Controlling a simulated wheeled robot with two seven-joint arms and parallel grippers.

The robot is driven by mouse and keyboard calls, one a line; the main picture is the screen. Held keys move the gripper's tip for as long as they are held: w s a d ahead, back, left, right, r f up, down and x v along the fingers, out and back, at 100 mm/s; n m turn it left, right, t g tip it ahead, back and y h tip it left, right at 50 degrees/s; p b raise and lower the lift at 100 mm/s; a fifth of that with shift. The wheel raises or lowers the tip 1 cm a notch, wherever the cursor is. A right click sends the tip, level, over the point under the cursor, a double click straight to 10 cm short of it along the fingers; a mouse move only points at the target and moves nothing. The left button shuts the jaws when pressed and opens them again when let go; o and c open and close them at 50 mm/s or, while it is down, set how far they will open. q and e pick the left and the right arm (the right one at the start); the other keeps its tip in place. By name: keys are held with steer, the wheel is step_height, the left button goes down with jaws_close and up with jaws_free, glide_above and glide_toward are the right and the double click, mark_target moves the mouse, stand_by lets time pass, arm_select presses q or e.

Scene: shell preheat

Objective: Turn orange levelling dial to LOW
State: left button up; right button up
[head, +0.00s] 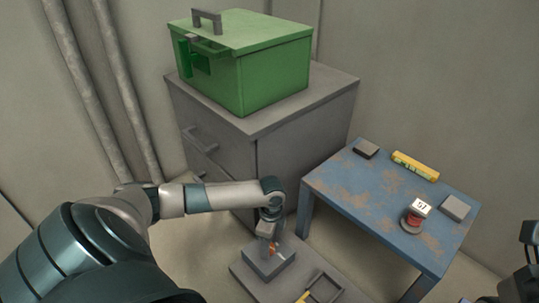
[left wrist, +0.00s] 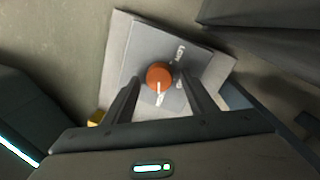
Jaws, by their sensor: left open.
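The orange levelling dial (left wrist: 159,75) is a round knob on a grey box (left wrist: 143,48). Its white pointer mark faces the bottom of the left wrist view, near one small label; another label is at the upper right. The lettering is too small to read surely. In the head view the dial (head: 274,247) is partly hidden by my left gripper (head: 270,240), which points down over the grey box (head: 268,264). My left gripper is open, one finger on each side of the dial; I cannot tell whether they touch it. A dark part of my right arm shows at the right edge.
The box sits on a pale slab (head: 243,271) beside a dark open frame (head: 324,288). A worn blue table (head: 345,190) to the right bears a yellow tube (head: 415,166), a red-and-white item (head: 411,222) and grey blocks. A grey cabinet (head: 295,140) with a green box (head: 270,75) stands behind.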

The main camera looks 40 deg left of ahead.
arm_select(q)
steer(key=shift+f, duration=0.1)
steer(key=shift+c, duration=0.4)
steer(key=c, duration=1)
